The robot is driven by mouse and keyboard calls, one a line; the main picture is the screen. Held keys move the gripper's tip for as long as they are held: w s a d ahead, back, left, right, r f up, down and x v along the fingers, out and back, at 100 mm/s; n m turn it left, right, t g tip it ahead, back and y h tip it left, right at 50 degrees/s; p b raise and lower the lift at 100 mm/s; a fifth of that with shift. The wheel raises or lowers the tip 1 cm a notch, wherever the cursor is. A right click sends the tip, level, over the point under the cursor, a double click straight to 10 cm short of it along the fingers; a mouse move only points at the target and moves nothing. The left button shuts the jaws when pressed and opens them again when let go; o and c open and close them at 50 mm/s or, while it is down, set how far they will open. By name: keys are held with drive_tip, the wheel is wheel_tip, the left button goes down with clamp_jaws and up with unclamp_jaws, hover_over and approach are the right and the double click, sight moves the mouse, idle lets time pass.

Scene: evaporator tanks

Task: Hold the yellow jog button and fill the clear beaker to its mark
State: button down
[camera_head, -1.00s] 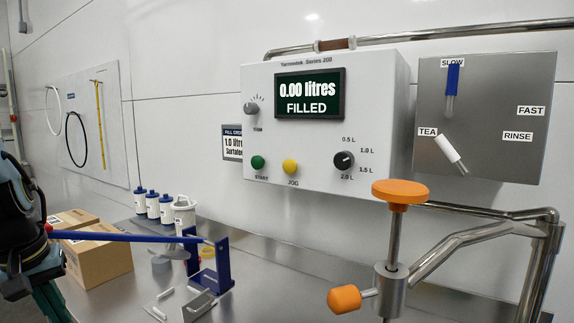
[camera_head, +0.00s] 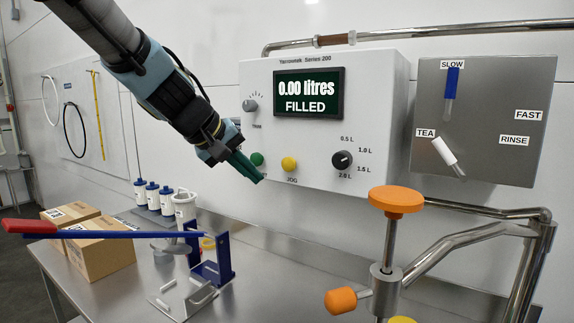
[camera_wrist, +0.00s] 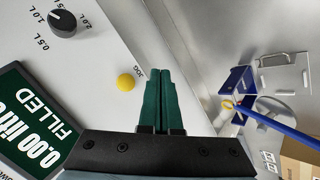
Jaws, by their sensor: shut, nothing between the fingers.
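The yellow jog button (camera_head: 289,164) is on the front of the white control box (camera_head: 385,110), between the green start button (camera_head: 257,159) and the black volume knob (camera_head: 342,160). My gripper (camera_head: 262,179) has its green fingers shut and empty, just left of and slightly below the jog button. In the wrist view the jog button (camera_wrist: 125,82) lies just left of the fingertips (camera_wrist: 161,73), with a visible gap in the picture. The display (camera_head: 308,93) reads 0.00 litres FILLED. I cannot make out a clear beaker in either view.
A blue lever with a red handle (camera_head: 30,226) reaches across the steel bench to a blue bracket (camera_head: 222,258). Cardboard boxes (camera_head: 105,258) and several white bottles stand behind. An orange-topped valve (camera_head: 396,200) stands front right. A grey panel (camera_head: 490,115) carries SLOW, FAST, TEA and RINSE labels.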

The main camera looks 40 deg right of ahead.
drive_tip(key=shift+d, duration=0.1)
drive_tip(key=p, duration=0.3)
approach(287, 171)
drive_tip(key=shift+a+f+x, duration=0.15)
drive_tip(key=shift+x, duration=0.7)
drive_tip(key=shift+a+f+x, duration=0.1)
drive_tip(key=shift+x, duration=0.8)
drive_tip(key=shift+a+f+x, duration=0.15)
drive_tip(key=shift+x, duration=0.7)
drive_tip(key=shift+s, duration=0.15)
drive_tip(key=shift+d, duration=0.4)
drive_tip(key=shift+w+d, duration=0.25)
drive_tip(key=shift+d, duration=0.25)
idle(0.4)
drive_tip(key=shift+a, duration=0.1)
drive_tip(key=shift+s+a+b, duration=0.3)
drive_tip(key=shift+a+b, duration=0.05)
drive_tip(key=shift+a, duration=0.45)
